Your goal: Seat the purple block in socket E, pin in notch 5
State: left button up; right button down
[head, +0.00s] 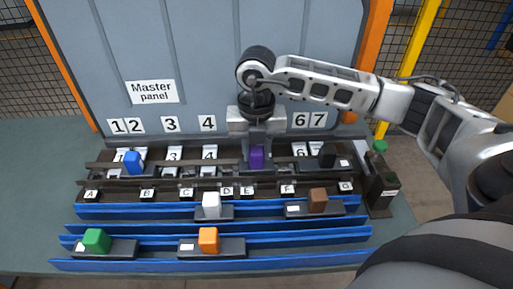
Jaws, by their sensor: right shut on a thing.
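The purple block (257,158) is upright at the back row, behind the labels E (247,190) and D (226,190). My right gripper (257,143) comes down on it from above and is shut on it. The gripper hides the place between number 4 (208,123) and numbers 6 and 7 (309,120), where a 5 would be. I cannot tell whether the block is down in a socket or just above it, nor see its pin. My left gripper is not in view.
A blue block (132,161) and black block (327,154) stand in the back row. White (211,204), brown (318,198), green (96,239) and orange (208,238) blocks stand among blue rails (310,259). A dark box (381,188) with a green button stands at the right end.

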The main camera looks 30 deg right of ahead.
jog(key=shift+f, duration=0.2)
jog(key=c, duration=1)
grip_release()
notch_tip(320, 180, up, 16)
jog(key=shift+r, duration=0.1)
